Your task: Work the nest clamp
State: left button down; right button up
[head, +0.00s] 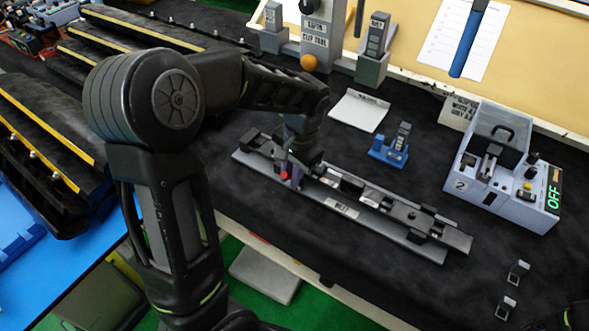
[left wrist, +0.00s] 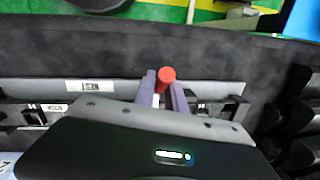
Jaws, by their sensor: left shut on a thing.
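The nest (head: 341,208) is a long grey fixture with black and grey parts, lying on the black bench mat and labelled NEST. Its label side also shows in the left wrist view (left wrist: 117,86). The red-tipped clamp handle (head: 284,175) stands near the nest's left end; its red end shows in the left wrist view (left wrist: 166,74). My left gripper (head: 291,177) comes down over it and is shut on the handle, with its purple fingers (left wrist: 164,92) on either side. The clamp's base is hidden by my gripper. My right gripper is not in view.
A grey box (head: 500,195) with an OFF display stands at right. The clip tool station (head: 314,40) is at the back. Black rails with yellow strips (head: 35,125) fill the left.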

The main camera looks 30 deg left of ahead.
pick_arm(q)
jog(key=c, duration=1.4)
grip_release()
jog(key=shift+w+f, duration=0.1)
